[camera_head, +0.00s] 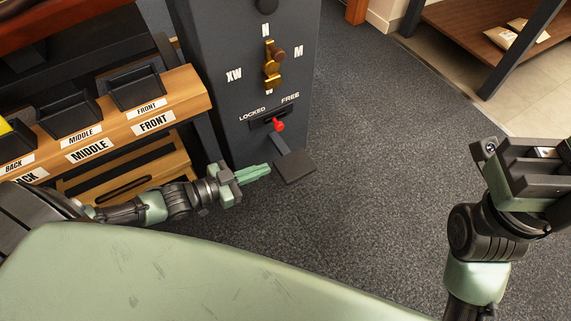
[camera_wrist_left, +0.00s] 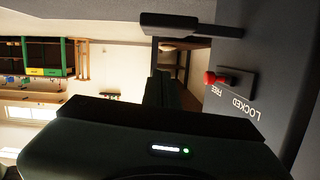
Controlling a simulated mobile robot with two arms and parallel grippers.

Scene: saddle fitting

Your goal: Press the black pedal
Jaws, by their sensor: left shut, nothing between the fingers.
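The black pedal (camera_head: 294,167) is a flat dark plate on a short arm low on the front of a dark grey post (camera_head: 240,60). In the left wrist view the pedal (camera_wrist_left: 170,20) shows near the top edge, on its stem from the post. My left gripper (camera_head: 264,170) is shut and empty. Its green fingertips are just left of the pedal in the head view, close to it; whether they touch cannot be told. My right gripper (camera_head: 525,170) is at the right edge, far from the pedal, and its jaws are not clear.
A red lever (camera_head: 278,125) sits above the pedal, near the FREE end of its slot. A wooden rack (camera_head: 185,95) with labelled black bins stands left of the post, close above my left arm. Grey carpet (camera_head: 390,150) is clear to the right.

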